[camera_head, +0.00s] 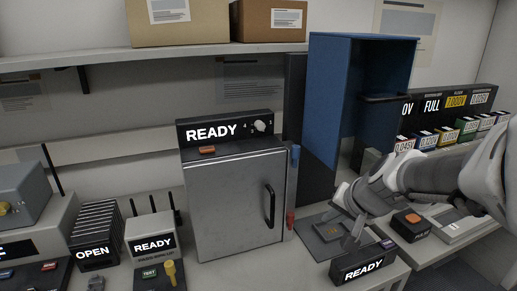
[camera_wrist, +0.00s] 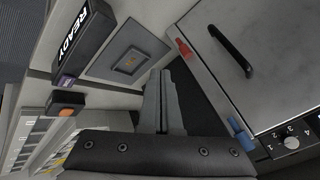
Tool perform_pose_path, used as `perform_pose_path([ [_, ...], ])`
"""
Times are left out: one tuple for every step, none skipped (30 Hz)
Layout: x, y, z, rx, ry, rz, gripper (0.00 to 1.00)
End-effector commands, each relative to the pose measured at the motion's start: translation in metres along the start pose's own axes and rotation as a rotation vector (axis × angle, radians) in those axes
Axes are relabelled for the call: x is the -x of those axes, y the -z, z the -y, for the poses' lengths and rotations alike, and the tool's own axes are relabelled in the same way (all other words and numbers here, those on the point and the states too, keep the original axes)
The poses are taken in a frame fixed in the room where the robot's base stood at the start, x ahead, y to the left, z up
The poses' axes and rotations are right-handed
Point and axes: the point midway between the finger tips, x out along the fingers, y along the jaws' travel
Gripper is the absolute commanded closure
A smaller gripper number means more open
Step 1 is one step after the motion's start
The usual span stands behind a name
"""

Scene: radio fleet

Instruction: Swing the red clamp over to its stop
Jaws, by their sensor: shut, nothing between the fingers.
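The red clamp (camera_head: 290,219) is a small upright piece at the lower right edge of the grey cabinet (camera_head: 232,205). It also shows in the wrist view (camera_wrist: 184,48), beside the cabinet door's edge. A blue clamp (camera_head: 295,156) sits higher on the same edge and also shows in the wrist view (camera_wrist: 241,132). My gripper (camera_head: 350,240) is shut and empty, to the right of the red clamp and apart from it, above a dark plate. In the wrist view my fingers (camera_wrist: 160,80) lie together, with the red clamp beyond their tips.
The cabinet has a black handle (camera_head: 269,206) and a READY display (camera_head: 212,132). A flat square plate (camera_head: 318,238) and a READY box (camera_head: 362,268) lie under my gripper. A tall blue open cabinet (camera_head: 335,100) stands behind. A small gap of bench separates my fingers from the cabinet.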

Motion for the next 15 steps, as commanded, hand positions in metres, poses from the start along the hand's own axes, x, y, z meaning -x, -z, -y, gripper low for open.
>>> perform_pose_path([
  [-0.005,-0.001,-0.001,0.000,-0.001,0.002,1.00],
  [-0.008,-0.001,-0.001,0.000,-0.001,0.003,1.00],
  [-0.013,-0.002,-0.001,0.000,-0.001,0.003,1.00],
  [-0.018,-0.002,-0.001,-0.001,0.000,0.004,1.00],
  [-0.023,-0.002,-0.002,0.000,-0.001,0.004,1.00],
  [-0.030,-0.003,-0.002,0.001,-0.002,0.004,1.00],
  [-0.037,-0.003,-0.002,0.000,-0.001,0.004,1.00],
  [-0.043,-0.003,-0.002,0.000,-0.001,0.005,1.00],
  [-0.052,-0.003,-0.002,0.001,-0.002,0.005,1.00],
  [-0.059,-0.004,-0.002,0.001,-0.001,0.005,1.00],
  [-0.066,-0.003,-0.002,0.001,-0.001,0.005,1.00],
  [-0.074,-0.003,-0.002,0.000,-0.001,0.004,1.00],
  [-0.081,-0.003,-0.002,0.001,-0.001,0.004,1.00],
  [-0.087,-0.003,-0.002,0.001,-0.001,0.005,1.00],
  [-0.095,-0.003,-0.002,0.000,-0.001,0.004,1.00],
])
